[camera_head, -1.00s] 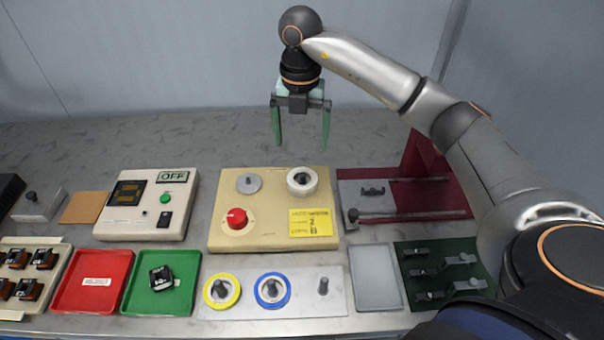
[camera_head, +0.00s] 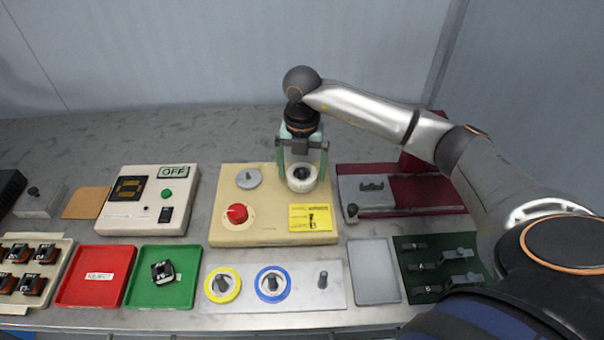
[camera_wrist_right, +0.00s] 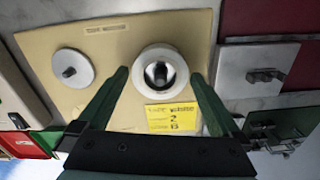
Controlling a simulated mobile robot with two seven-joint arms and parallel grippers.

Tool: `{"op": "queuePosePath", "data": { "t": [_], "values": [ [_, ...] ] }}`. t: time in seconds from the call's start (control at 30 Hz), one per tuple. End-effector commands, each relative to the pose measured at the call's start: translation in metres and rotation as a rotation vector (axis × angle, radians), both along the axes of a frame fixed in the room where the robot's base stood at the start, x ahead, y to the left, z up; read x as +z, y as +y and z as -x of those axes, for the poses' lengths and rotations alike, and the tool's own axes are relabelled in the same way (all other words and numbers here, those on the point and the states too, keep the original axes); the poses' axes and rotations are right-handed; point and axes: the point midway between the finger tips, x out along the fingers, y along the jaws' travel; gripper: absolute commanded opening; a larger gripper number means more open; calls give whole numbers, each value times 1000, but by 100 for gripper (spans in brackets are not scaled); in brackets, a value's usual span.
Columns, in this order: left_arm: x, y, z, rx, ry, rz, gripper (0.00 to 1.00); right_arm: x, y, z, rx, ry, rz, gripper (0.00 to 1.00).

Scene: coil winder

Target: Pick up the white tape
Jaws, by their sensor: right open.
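The white tape (camera_head: 302,184) is a white ring around a dark peg on the beige winder box (camera_head: 270,240). It also shows in the right wrist view (camera_wrist_right: 160,56). My right gripper (camera_head: 302,178) points down over the tape, its green fingers apart on either side of it. In the right wrist view the open fingers (camera_wrist_right: 162,82) are wider apart than the ring, and nothing is between their pads that looks gripped. Whether the fingers touch the ring cannot be told. My left gripper is not in view.
The box also carries a grey disc (camera_head: 249,178), a red knob (camera_head: 237,213) and a yellow label (camera_head: 312,218). A maroon fixture (camera_head: 430,190) stands close on the right. In front are yellow (camera_head: 222,285) and blue (camera_head: 272,284) rings on a grey plate (camera_head: 310,300).

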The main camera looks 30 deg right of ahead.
Motion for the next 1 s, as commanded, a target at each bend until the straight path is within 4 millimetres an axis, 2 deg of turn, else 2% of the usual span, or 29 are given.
{"op": "queuePosePath", "data": {
  "t": [0.07, 0.63, 1.0],
  "values": [
    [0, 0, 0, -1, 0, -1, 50, 0, 0, 0, 0, 0, 0, 97],
    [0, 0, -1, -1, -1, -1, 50, 1, 0, 0, 0, 1, -1, 32],
    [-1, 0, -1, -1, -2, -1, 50, 5, 0, 0, -1, -1, -1, 30]
  ]
}}
